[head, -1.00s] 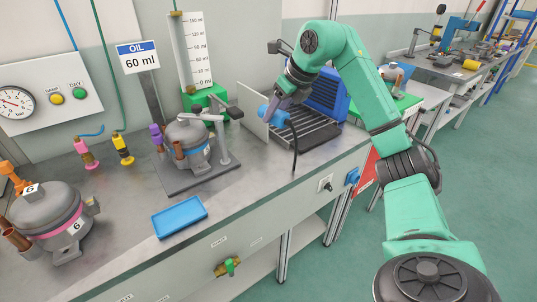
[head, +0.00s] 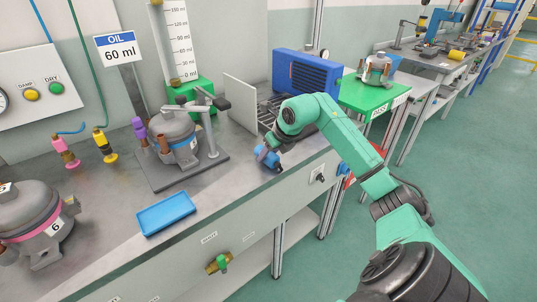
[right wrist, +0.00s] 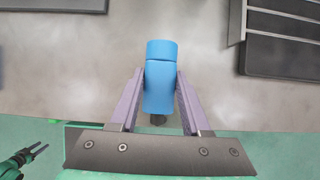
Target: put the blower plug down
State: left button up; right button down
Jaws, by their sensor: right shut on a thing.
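The blue blower plug (head: 266,158) is between the fingers of my right gripper (head: 268,150), at the front edge of the bench, right of the compressor fixture. In the right wrist view the plug (right wrist: 161,85) points away from the gripper, with the two purple fingers (right wrist: 158,95) pressed on its sides. I cannot tell whether the plug touches the bench top. My left gripper (right wrist: 36,152) shows small at the lower left of the right wrist view, empty, its dark fingers apart. It is outside the head view.
A grey compressor (head: 174,138) stands on a dark base plate (head: 205,173) to the left. A blue tray (head: 166,214) lies near the front edge. A pale upright panel (head: 240,103) and a blue blower unit (head: 306,73) stand behind. Bench top between base plate and gripper is clear.

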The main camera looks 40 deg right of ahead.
jog(key=shift+c, duration=1.8)
grip_release()
jog(key=b+v, duration=0.1)
jog(key=v, duration=1.1)
jog(key=shift+b, duration=0.3)
